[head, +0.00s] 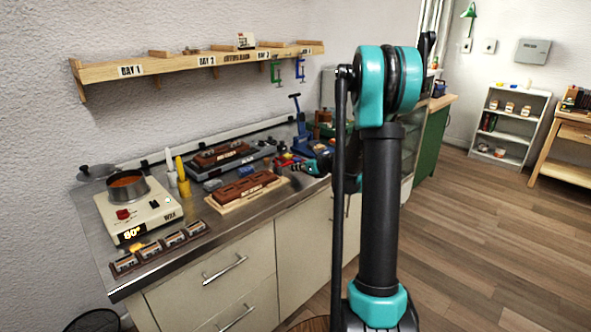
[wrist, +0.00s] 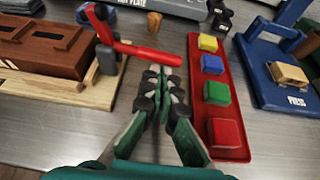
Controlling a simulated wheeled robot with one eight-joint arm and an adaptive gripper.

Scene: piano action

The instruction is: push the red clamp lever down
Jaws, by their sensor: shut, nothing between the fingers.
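The red clamp lever (wrist: 150,53) shows in the wrist view as a red bar. It is hinged at a grey post (wrist: 107,60) at the right end of a wooden board (wrist: 92,97) that carries a brown mold (wrist: 40,45). A second red arm rises at its hinge end. My gripper (wrist: 161,76) is shut and empty. Its fingertips appear just below the lever's free end in the picture; whether they touch it I cannot tell. In the head view my gripper is small and partly hidden by my arm, and the lever is hard to make out.
A red tray (wrist: 223,110) with several coloured blocks lies right of my fingers. A blue press (wrist: 262,75) stands beyond it. A hot plate (wrist: 160,5) is at the back. In the head view, a pot (head: 127,187) stands on a wax heater (head: 139,212) at the counter's left.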

